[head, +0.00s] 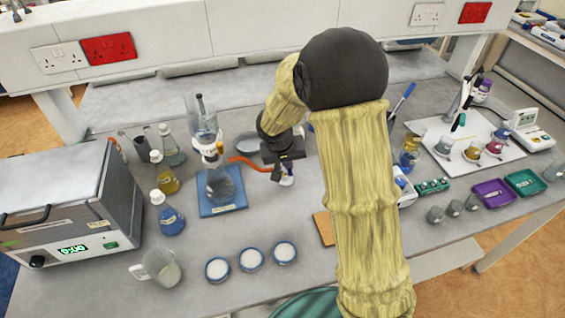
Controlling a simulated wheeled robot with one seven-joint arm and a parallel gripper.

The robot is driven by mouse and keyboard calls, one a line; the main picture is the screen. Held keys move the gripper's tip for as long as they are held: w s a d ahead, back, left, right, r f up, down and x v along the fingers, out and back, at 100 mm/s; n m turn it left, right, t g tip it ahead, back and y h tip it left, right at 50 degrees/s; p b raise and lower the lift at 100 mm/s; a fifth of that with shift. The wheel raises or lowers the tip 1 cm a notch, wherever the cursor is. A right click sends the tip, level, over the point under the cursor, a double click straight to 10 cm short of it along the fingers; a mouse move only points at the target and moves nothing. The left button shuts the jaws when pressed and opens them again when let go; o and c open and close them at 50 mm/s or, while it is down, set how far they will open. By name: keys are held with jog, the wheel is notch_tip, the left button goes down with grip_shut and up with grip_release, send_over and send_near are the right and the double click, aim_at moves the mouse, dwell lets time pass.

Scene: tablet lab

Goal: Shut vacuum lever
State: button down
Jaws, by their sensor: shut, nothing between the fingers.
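An orange hose (246,160) runs right from the side of a filter flask (224,188), which has a funnel (203,122) standing on top. My gripper (280,173) is at the hose's right end, pointing down, with its fingers close together and nothing seen between them. A small white and blue fitting (288,180) shows just beside and below the fingers. I cannot clearly make out the vacuum lever; it may be this fitting or be hidden by my gripper. Whether the fingers touch the fitting cannot be told.
The flask stands on a blue mat (231,206). Bottles, a beaker (160,267) and several white-filled dishes (251,259) stand left and in front. An oven (75,215) is at far left. My arm hides the bench's middle right. Purple (493,193) and green trays lie at right.

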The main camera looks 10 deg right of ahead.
jog(key=shift+f, duration=0.1)
jog(key=shift+w+a, duration=0.25)
jog(key=shift+a, duration=0.5)
jog(key=a+v, duration=0.1)
jog(key=v, duration=1.2)
jog(key=shift+w+a+r, duration=0.2)
jog(key=shift+w+r, duration=0.05)
jog(key=shift+r, duration=0.05)
